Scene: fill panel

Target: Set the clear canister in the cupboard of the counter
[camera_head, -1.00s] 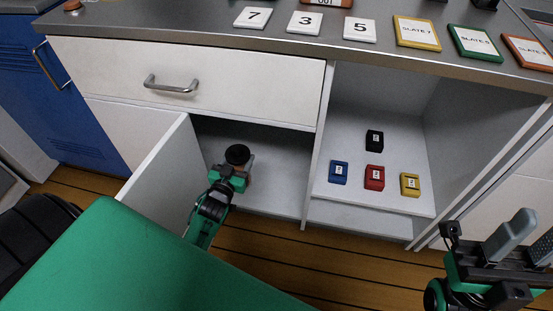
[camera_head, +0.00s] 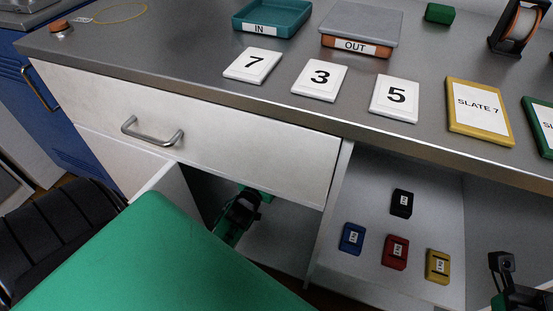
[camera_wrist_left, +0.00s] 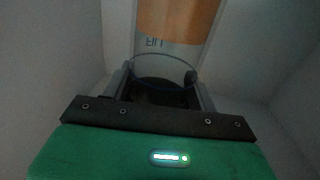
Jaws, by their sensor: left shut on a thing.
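My left gripper (camera_head: 262,195) reaches past the open door into the dark cupboard (camera_head: 275,235) under the drawer; its fingertips are hidden by the drawer front in the head view. In the left wrist view the left gripper (camera_wrist_left: 163,88) is shut on the clear canister (camera_wrist_left: 165,62), whose see-through round rim and dark round part show between the fingers. The canister is hidden in the head view. I cannot tell whether it touches the cupboard floor. My right gripper (camera_head: 525,298) is partly in view at the lower right edge, its fingers cut off.
The closed drawer (camera_head: 190,135) is above the cupboard. Several small coloured blocks stand in the open bay to the right. The countertop holds number cards, slates, an IN tray (camera_head: 272,18) and an OUT tray (camera_head: 362,27).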

